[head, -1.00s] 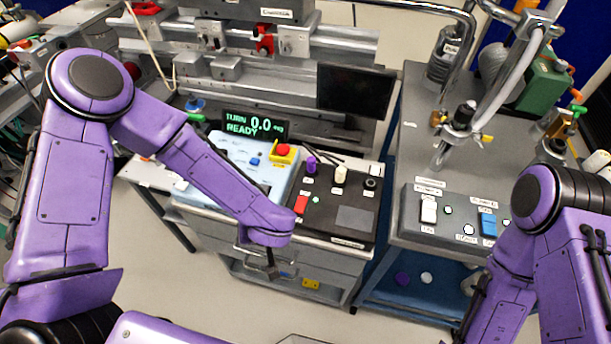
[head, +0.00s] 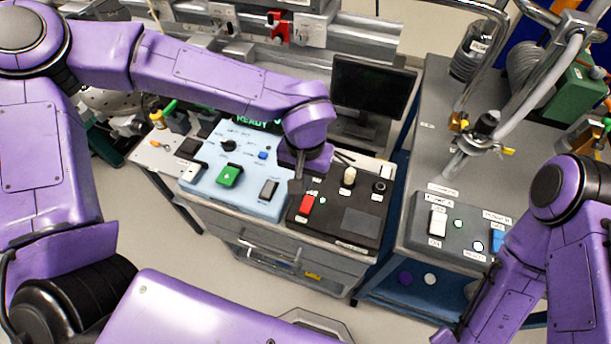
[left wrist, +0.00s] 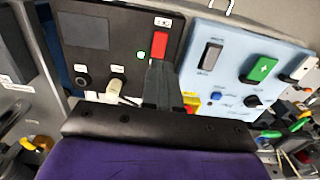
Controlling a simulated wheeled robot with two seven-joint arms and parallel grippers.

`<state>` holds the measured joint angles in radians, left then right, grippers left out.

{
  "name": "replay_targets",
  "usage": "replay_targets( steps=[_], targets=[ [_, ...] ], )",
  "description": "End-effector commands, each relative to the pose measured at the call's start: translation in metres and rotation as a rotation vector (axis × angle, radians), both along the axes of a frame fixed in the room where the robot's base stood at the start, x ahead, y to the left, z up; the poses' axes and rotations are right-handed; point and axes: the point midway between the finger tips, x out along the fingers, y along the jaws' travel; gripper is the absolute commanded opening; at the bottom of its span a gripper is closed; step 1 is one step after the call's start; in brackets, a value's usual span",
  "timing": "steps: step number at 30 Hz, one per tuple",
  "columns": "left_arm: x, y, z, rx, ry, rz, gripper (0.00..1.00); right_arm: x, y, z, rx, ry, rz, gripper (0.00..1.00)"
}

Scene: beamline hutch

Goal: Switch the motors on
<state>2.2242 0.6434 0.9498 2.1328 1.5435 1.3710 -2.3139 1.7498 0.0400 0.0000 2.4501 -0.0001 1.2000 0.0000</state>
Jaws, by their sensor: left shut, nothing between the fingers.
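My left gripper (head: 296,187) is shut and empty, pointing down over the border between the light blue panel (head: 250,200) and the black panel (head: 340,238). In the left wrist view its fingertips (left wrist: 160,68) are close to the red rocker switch (left wrist: 159,44) on the black panel; I cannot tell whether they touch. The red rocker also shows in the head view (head: 306,205). The blue panel carries a dark grey rocker (head: 269,189), a green button (head: 230,175) and a black knob (head: 228,145). The small labels are too blurred to read. My right gripper is out of view.
A cream knob (head: 349,177) and a black round control (head: 379,187) stand on the black panel. A dark monitor (head: 372,88) is behind it. A grey box with a white rocker (head: 438,222) is at the right. My gripper mostly hides the yellow-based red button.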

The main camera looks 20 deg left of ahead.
Motion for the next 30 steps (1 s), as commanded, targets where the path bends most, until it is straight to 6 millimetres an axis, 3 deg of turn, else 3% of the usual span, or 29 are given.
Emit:
replay_targets(
  steps=[6,13,18,30],
  targets=[
    [-0.001,0.000,-0.049,0.002,0.005,-0.001,0.00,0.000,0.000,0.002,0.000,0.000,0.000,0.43],
    [-0.001,0.000,-0.088,0.001,0.003,0.000,0.00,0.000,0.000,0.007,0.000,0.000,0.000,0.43],
    [-0.001,0.000,-0.101,0.000,0.001,0.000,0.00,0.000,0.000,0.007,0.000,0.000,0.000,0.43],
    [0.000,-0.004,-0.104,0.001,-0.019,-0.014,0.00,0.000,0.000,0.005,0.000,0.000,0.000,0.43]
  ],
)
